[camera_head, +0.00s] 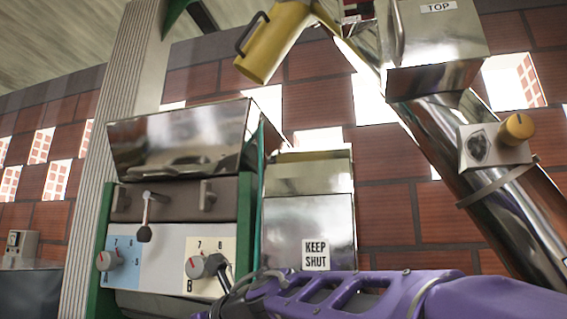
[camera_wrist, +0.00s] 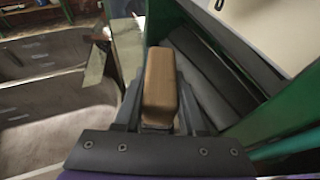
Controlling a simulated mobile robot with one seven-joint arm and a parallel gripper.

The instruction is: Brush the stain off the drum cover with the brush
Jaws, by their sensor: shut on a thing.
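In the wrist view my gripper (camera_wrist: 160,120) is shut on the brush (camera_wrist: 160,82), which shows as a brown wooden block between the fingers. Its bristles are hidden beneath the block. Just right of the brush is a dark grey rounded surface (camera_wrist: 205,85) between green frame parts; I cannot tell if it is the drum cover. No stain is clearly visible. In the head view my purple arm reaches in from the lower right, in front of the machine, and the gripper's fingers cannot be made out.
A machine with a shiny metal hopper (camera_head: 185,140), a blue dial panel (camera_head: 118,262) and a cream dial panel (camera_head: 208,262) stands at left. A metal box labelled KEEP SHUT (camera_head: 310,220) is beside it. A slanted metal tube (camera_head: 500,190) rises at right. Grey basins (camera_wrist: 45,100) lie left in the wrist view.

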